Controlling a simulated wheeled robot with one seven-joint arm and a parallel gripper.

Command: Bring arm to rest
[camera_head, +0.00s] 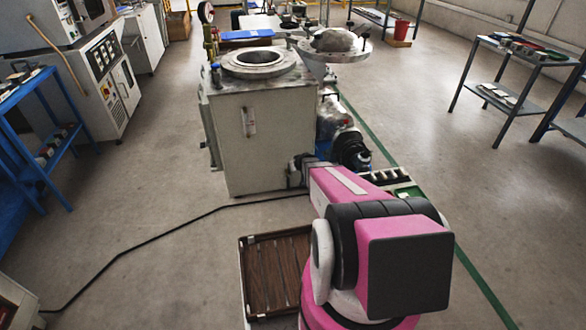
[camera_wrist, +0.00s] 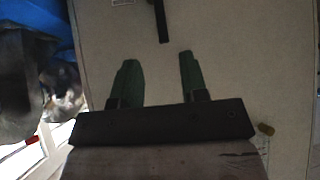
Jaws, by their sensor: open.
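My pink and black arm fills the lower right of the head view (camera_head: 345,190), stretched forward to the right side of a grey-beige machine cabinet (camera_head: 255,150). In the wrist view my gripper (camera_wrist: 158,82) shows two green fingers held apart, open, with nothing between them. A flat beige surface (camera_wrist: 230,60) lies beyond the fingers, with a dark bar (camera_wrist: 161,20) above the gap. I cannot tell whether the fingers touch that surface. The fingertips are not clear in the head view.
A brown slatted tray (camera_head: 272,270) lies on the floor left of my arm. A black cable (camera_head: 150,238) crosses the floor to the cabinet. A blue rack (camera_head: 40,150) stands at left and a shelf table (camera_head: 510,85) at right.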

